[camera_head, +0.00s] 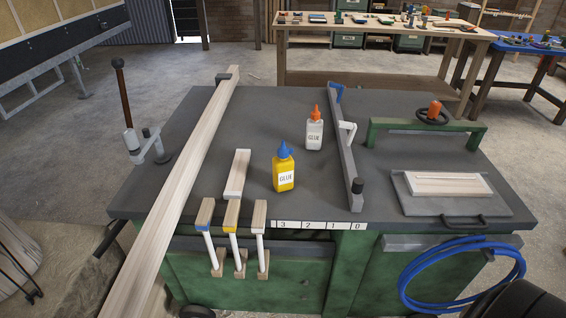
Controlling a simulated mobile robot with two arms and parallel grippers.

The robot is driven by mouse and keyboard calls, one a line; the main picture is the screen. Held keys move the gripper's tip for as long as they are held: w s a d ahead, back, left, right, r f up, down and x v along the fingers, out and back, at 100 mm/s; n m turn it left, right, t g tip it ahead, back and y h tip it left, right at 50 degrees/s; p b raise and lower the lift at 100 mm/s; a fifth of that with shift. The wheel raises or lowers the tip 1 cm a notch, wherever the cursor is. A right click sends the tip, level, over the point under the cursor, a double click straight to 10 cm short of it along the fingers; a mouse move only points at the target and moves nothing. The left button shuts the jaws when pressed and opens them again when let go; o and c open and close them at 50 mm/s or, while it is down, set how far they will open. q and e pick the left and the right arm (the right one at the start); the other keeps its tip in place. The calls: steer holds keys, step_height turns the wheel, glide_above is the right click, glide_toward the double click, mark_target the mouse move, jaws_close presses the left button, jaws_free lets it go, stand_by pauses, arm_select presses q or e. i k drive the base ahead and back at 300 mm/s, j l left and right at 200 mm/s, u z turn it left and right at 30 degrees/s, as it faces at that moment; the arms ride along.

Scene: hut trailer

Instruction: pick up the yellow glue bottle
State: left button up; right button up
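The yellow glue bottle (284,174) stands upright on the dark grey top of the green workbench (310,113), near the middle of its front part. It has a blue pointed cap and a white label reading "GLUE". A white glue bottle (314,133) with an orange cap stands upright behind it and to the right, apart from it. Neither of my grippers is in view. Nothing touches or covers the yellow bottle.
A long wooden beam (187,178) crosses the bench's left side. A short wood block (237,174) lies left of the yellow bottle. A grey metal fence (344,150) stands to its right. Clamps (233,240) hang at the front edge; a blue hose (462,262) hangs at right.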

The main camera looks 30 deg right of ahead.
mark_target(283, 170)
steer(key=i+l+z, duration=0.1)
steer(key=l, duration=0.35)
steer(key=i+l+z, duration=0.1)
steer(key=i+l, duration=0.2)
steer(key=i+l+z, duration=0.1)
steer(key=i+l, duration=0.15)
steer(key=l, duration=0.25)
